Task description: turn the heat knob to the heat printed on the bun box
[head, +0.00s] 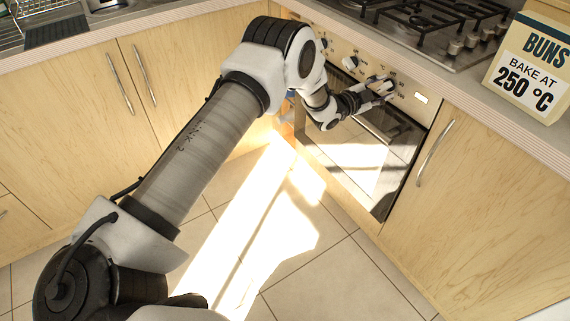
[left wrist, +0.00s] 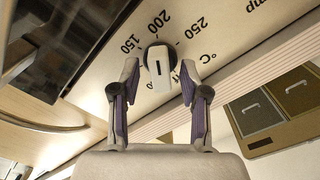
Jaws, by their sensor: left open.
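The bun box (head: 528,70) stands on the counter at the right of the head view and reads "BUNS BAKE AT 250 °C". My left gripper (head: 382,86) is at the oven's control panel. In the left wrist view the heat knob (left wrist: 158,70) has a pale grip bar and a dark rim. The marks 150, 200, 250 and °C are printed around it. The open fingers of my left gripper (left wrist: 159,82) stand on either side of the knob; I cannot tell whether they touch it. Which mark the knob points to is unclear. My right gripper is not in view.
The oven door (head: 345,150) is below. The gas hob (head: 425,25) is above on the counter. The floor (head: 320,270) in front is clear.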

